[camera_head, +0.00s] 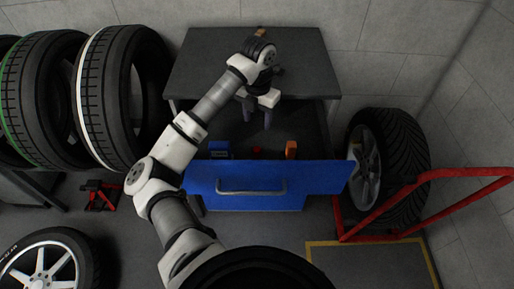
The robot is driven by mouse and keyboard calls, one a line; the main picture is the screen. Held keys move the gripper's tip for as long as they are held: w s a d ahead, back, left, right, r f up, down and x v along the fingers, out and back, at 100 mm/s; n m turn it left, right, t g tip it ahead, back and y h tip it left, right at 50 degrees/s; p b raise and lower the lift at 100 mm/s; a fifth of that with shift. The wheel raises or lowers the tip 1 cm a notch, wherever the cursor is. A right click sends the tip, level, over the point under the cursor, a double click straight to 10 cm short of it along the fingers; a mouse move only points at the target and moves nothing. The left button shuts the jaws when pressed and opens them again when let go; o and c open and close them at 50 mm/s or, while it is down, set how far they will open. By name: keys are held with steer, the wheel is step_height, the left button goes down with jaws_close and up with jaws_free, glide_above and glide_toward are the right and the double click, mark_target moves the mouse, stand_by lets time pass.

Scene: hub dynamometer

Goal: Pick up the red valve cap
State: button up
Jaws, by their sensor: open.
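A small red object, which looks like the red valve cap (257,150), lies inside the open drawer, close behind the drawer's blue front (300,172). It is too small to make out its shape. My gripper (258,120) hangs over the drawer with its fingers pointing down. It is open and empty, farther back than the red object and apart from it.
In the drawer, a blue item (220,149) lies left of the red one and an orange item (291,149) right of it. The grey cabinet top (205,60) is behind. Tyres (120,98) stand left; a wheel (392,165) and red frame (440,180) stand right.

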steer(key=p, duration=0.2)
glide_above(257, 149)
steer(key=w, duration=0.1)
step_height(257, 149, down, 8)
steer(key=shift+d+r, duration=0.15)
steer(key=shift+r, duration=0.1)
steer(key=shift+s+f+p, duration=0.2)
steer(key=shift+f+p, duration=0.1)
steer(key=shift+f, duration=0.25)
steer(key=f, duration=0.1)
steer(key=f+p, duration=0.1)
steer(key=f, duration=0.1)
steer(key=shift+s+f, duration=0.1)
steer(key=shift+s, duration=0.25)
steer(key=shift+f, duration=0.5)
steer(key=c, duration=1.1)
steer(key=shift+o, duration=0.2)
steer(key=shift+r, duration=0.15)
